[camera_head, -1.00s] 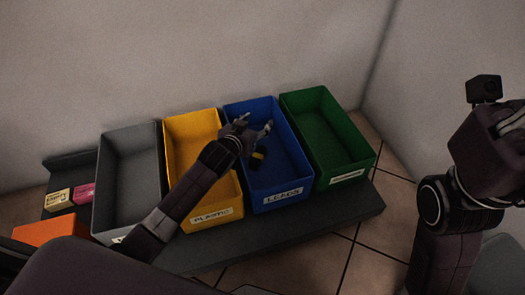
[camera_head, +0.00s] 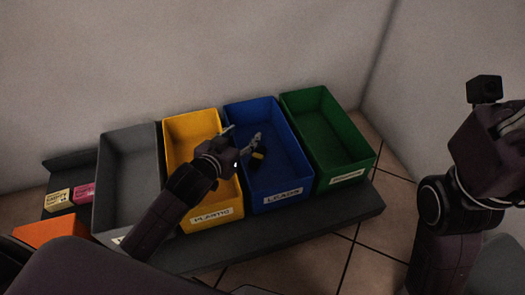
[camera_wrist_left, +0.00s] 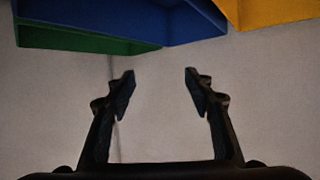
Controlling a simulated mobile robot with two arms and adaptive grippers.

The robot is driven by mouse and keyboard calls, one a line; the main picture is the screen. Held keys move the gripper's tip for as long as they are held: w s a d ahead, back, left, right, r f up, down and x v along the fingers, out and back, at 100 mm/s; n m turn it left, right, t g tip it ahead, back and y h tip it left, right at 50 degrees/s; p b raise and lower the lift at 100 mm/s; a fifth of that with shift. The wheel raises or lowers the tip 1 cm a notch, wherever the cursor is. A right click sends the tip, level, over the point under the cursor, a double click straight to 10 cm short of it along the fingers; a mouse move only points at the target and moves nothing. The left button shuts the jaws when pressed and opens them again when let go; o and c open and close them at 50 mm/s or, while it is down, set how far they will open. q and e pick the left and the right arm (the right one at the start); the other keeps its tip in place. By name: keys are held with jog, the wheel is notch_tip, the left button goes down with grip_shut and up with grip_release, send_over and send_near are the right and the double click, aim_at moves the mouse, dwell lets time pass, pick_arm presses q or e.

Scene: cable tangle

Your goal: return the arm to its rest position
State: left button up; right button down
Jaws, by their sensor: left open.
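My left gripper (camera_head: 242,138) is open and empty, above the border between the yellow and blue bins. Its two fingers also show spread apart in the left wrist view (camera_wrist_left: 158,92), with nothing between them. A small dark item with a yellow band (camera_head: 259,157) lies in the blue bin labelled LEADS (camera_head: 283,197), just beyond the fingers; the gripper partly hides it. My right arm stands at the right edge, and its gripper (camera_head: 510,120) is partly cut off, so its jaws are unclear.
A yellow PLASTIC bin (camera_head: 236,217), a grey bin (camera_head: 104,205) and a green bin (camera_head: 362,160) stand in a row with the blue one on a dark bench (camera_head: 325,213). An orange bin (camera_head: 50,231) and small labels are at the left. A wall rises behind.

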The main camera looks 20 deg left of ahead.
pick_arm(q)
jog(key=shift+s+r, duration=0.2)
jog(key=shift+s, duration=0.2)
